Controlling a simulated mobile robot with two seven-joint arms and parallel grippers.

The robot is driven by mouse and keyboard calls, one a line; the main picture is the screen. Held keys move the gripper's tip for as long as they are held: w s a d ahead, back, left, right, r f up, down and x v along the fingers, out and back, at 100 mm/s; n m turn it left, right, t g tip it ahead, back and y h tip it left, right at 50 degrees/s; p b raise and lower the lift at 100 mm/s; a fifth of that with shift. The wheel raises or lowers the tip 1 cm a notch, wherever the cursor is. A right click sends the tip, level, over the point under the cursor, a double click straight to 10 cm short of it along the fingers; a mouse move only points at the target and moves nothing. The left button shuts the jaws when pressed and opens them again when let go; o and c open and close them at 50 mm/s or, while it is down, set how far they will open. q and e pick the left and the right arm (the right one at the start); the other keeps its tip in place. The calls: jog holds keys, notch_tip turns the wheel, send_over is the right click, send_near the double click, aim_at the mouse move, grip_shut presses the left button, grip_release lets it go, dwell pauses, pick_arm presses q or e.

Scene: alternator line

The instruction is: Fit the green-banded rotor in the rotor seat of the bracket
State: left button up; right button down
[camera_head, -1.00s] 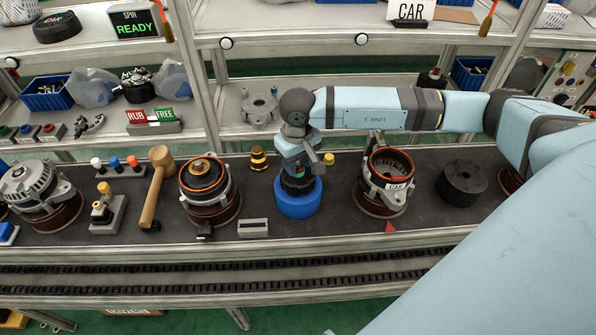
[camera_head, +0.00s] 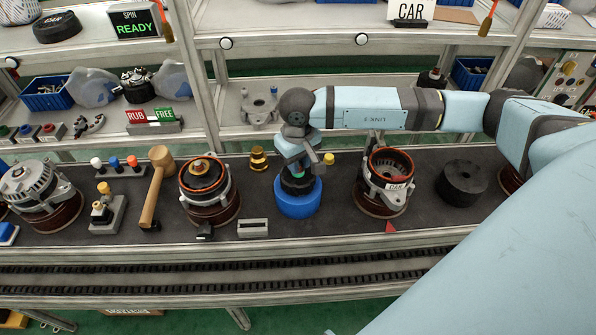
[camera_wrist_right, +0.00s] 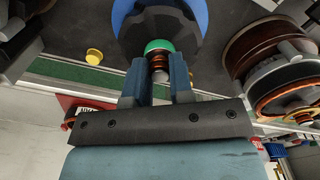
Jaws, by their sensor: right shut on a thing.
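My right gripper (camera_wrist_right: 156,84) is shut on the narrow shaft end of the green-banded rotor (camera_wrist_right: 158,46). Its green band and copper rings show at the fingertips. In the head view the dark rotor body (camera_head: 297,185) stands in or just over a blue round holder (camera_head: 297,204), with the gripper (camera_head: 299,168) above it. I cannot tell whether the rotor is clear of the holder. My left gripper is not in view.
A filled alternator housing (camera_head: 207,190) and a grey slotted block (camera_head: 253,228) stand left of the holder. A black round part (camera_head: 462,183) lies right of the bracket. A mallet (camera_head: 156,186) and a brass stepped part (camera_head: 259,159) also stand on the bench.

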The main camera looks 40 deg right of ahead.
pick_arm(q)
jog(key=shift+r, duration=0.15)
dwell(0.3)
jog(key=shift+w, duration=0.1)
pick_arm(e)
jog(key=shift+w+r, duration=0.15)
jog(key=shift+w, duration=0.05)
jog(key=shift+r, duration=0.1)
